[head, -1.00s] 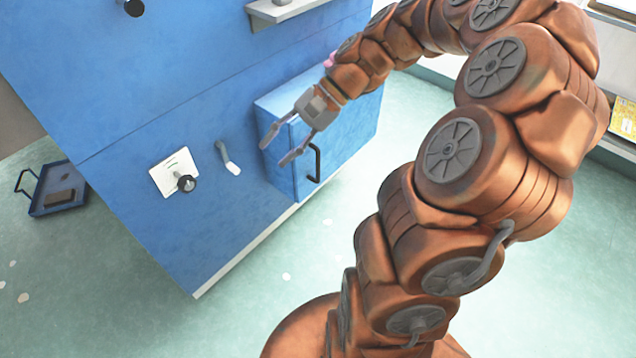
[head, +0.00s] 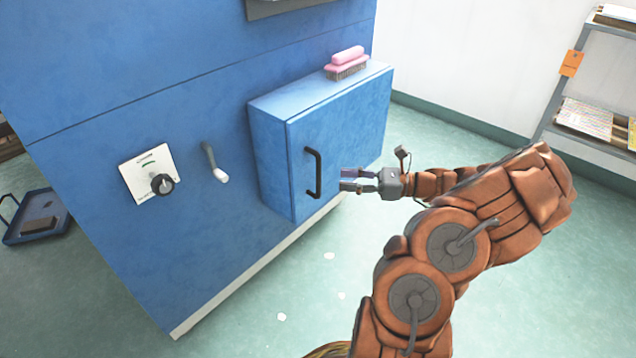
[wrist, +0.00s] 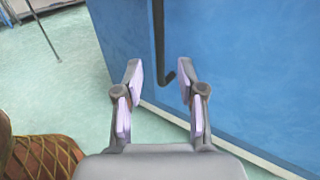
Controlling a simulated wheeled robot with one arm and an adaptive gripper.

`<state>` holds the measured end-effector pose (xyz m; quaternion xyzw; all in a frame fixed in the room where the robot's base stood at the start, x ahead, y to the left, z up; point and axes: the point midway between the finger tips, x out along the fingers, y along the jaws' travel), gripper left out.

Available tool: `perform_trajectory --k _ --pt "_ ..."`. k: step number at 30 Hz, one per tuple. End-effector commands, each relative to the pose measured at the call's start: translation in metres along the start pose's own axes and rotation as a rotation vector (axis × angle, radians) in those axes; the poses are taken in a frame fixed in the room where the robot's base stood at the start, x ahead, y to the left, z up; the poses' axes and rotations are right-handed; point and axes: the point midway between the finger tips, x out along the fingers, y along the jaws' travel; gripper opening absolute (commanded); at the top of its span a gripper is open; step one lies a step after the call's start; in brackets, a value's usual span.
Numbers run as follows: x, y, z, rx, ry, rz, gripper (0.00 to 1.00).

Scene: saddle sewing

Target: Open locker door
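A blue locker (head: 270,140) is mounted on the blue wall panel. Its door (head: 350,130) is shut in the head view. A black bar handle (head: 313,173) stands upright near the door's left edge. My gripper (head: 350,181) is just right of the handle in the head view, pointing left, with its fingers apart. In the wrist view, my gripper (wrist: 160,78) is open and empty. The handle's lower end (wrist: 160,70) shows beyond and between the fingertips. I cannot tell whether a finger touches it.
A pink brush (head: 346,63) lies on top of the locker. A white plate with a black knob (head: 162,184) and a grey lever (head: 213,162) are on the panel to the left. A shelf (head: 590,125) stands at the right. The floor in front is mostly clear.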

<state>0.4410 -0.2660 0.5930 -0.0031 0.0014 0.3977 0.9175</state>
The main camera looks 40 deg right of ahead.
Motion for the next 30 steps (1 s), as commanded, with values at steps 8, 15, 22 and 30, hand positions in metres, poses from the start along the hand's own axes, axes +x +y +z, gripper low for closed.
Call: perform_trajectory --k 8,15,22,30 --pt "0.017 0.001 -0.002 0.011 -0.008 0.002 0.39" --pt "0.051 0.001 -0.004 0.011 -0.006 0.003 0.39" --pt "0.075 0.0 -0.002 0.008 -0.005 0.0 0.39" --pt "0.078 0.0 -0.001 0.01 -0.005 -0.001 0.39"
